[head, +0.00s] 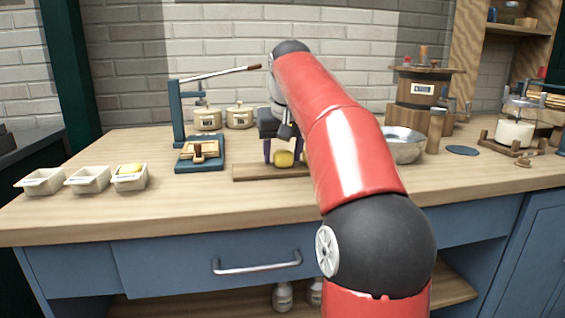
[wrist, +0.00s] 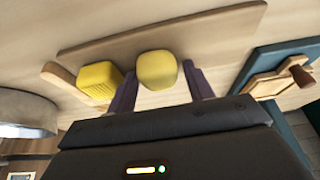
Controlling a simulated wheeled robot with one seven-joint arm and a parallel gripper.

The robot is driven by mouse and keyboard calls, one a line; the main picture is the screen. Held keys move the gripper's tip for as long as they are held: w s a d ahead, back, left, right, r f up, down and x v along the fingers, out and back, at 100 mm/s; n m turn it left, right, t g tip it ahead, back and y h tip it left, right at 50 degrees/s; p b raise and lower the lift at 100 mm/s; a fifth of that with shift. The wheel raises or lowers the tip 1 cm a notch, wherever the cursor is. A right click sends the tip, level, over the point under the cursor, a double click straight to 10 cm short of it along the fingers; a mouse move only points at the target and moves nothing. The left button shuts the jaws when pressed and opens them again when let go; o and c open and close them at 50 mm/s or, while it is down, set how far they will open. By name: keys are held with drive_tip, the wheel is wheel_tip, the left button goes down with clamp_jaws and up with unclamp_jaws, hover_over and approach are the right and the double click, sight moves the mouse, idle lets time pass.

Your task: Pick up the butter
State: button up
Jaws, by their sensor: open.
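A rounded yellow lump of butter (head: 284,159) sits on a wooden board (head: 250,172) on the counter. My gripper (head: 283,150) is open and pointed down over it. In the wrist view the lump (wrist: 157,70) lies between the two purple fingers of my gripper (wrist: 159,73), with a gap visible on the right side. A second yellow block with a ridged face (wrist: 97,83) lies on the board beside it, just outside the left finger. In the head view my arm hides most of that area.
A blue press (head: 200,163) with a lever stands left of the board. Three white dishes (head: 87,179) are at the far left, the rightmost holding something yellow. A metal bowl (head: 405,150) and a wooden churn (head: 418,90) stand right. The front counter strip is clear.

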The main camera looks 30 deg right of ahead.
drive_tip(key=c, duration=0.7)
